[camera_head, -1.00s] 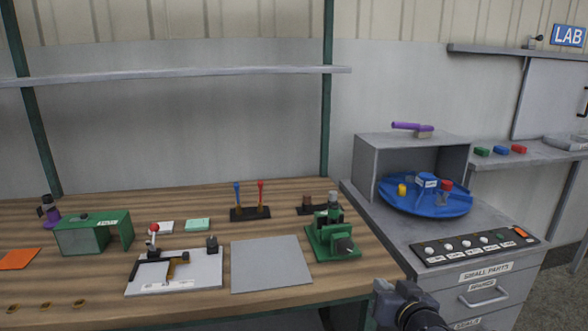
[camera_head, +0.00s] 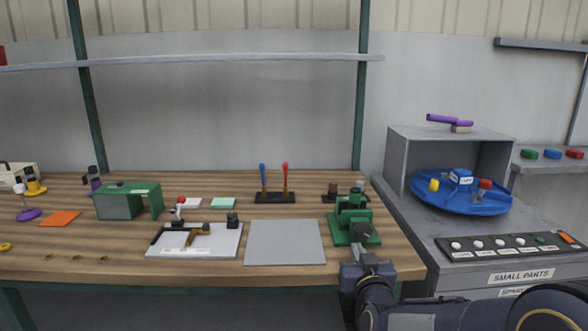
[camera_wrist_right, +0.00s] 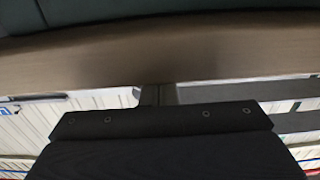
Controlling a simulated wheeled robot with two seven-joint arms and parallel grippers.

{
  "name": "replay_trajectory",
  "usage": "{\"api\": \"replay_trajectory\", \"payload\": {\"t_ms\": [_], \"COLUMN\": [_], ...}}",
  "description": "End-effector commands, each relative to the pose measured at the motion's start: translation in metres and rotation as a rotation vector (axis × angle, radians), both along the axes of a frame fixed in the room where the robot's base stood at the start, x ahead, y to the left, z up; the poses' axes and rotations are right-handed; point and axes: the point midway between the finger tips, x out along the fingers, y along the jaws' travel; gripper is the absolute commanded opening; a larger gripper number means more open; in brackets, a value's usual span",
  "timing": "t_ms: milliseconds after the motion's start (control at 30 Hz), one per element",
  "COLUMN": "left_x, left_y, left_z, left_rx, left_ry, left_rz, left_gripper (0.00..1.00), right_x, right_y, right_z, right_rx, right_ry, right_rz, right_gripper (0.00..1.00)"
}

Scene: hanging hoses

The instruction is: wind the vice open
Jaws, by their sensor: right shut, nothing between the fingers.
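The green vice (camera_head: 350,222) stands on the workbench near its front right corner, with a dark block at its front. Its handle and jaw gap are too small to make out. My right gripper (camera_head: 367,259) is just in front of the vice, at the bench's front edge. It is shut and empty; I cannot tell whether it touches the vice. In the right wrist view the shut fingers (camera_wrist_right: 158,95) point at the wooden bench edge, and the vice cannot be made out. My left gripper is not in view.
A grey mat (camera_head: 284,243) lies left of the vice, and a white board (camera_head: 165,246) with a clamp beyond it. A grey cabinet with a blue turntable (camera_head: 435,196) and a button panel (camera_head: 500,246) stands to the right. The mat is clear.

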Motion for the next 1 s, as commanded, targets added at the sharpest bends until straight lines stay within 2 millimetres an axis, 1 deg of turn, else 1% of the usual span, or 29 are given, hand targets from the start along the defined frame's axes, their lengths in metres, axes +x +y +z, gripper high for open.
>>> {"api": "replay_trajectory", "payload": {"t_ms": [100,200,1000], "left_x": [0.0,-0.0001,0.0], "left_y": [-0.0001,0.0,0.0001], "left_z": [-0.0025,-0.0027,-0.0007], "left_rx": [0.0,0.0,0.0], "left_ry": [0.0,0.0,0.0], "left_rz": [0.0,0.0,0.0], "left_gripper": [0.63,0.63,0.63], "right_x": [0.007,0.0093,0.0096], "right_y": [0.0003,0.0007,-0.0015], "right_z": [-0.0007,-0.0004,0.0049], "right_rx": [0.0,0.0,0.001], "right_ry": [0.001,0.001,0.0], "right_rz": [0.0,0.001,0.0], "right_gripper": [0.0,0.0,0.0]}}
